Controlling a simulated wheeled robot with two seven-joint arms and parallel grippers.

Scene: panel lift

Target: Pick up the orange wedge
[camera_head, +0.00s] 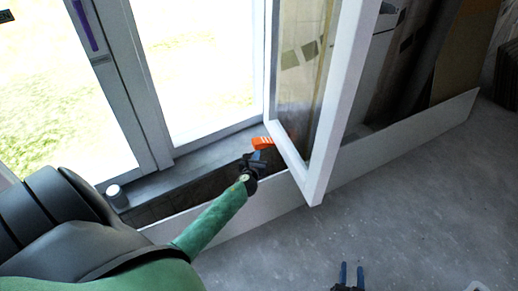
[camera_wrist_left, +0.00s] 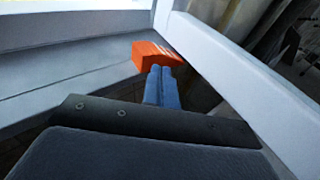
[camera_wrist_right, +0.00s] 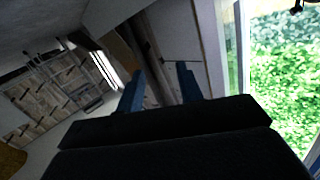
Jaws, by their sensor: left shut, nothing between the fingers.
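The orange wedge (camera_head: 263,143) lies at the window sill, close to the lower corner of the open window panel. It also shows in the left wrist view (camera_wrist_left: 154,56), with light stripes on its top. My left gripper (camera_head: 256,156) is shut and empty, its blue fingertips just in front of the wedge. In the left wrist view, the shut fingers (camera_wrist_left: 161,88) reach the wedge's lower edge; I cannot tell whether they touch it. My right gripper (camera_head: 351,274) is open and empty above the floor at the bottom of the head view; its spread fingers show in the right wrist view (camera_wrist_right: 160,88).
The open window panel (camera_head: 315,180) juts into the room just right of the wedge. A small white-topped cylinder (camera_head: 115,192) stands on the sill (camera_head: 185,172) at the left. A low white board (camera_head: 400,140) runs along the wall. The grey floor (camera_head: 420,200) at right is clear.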

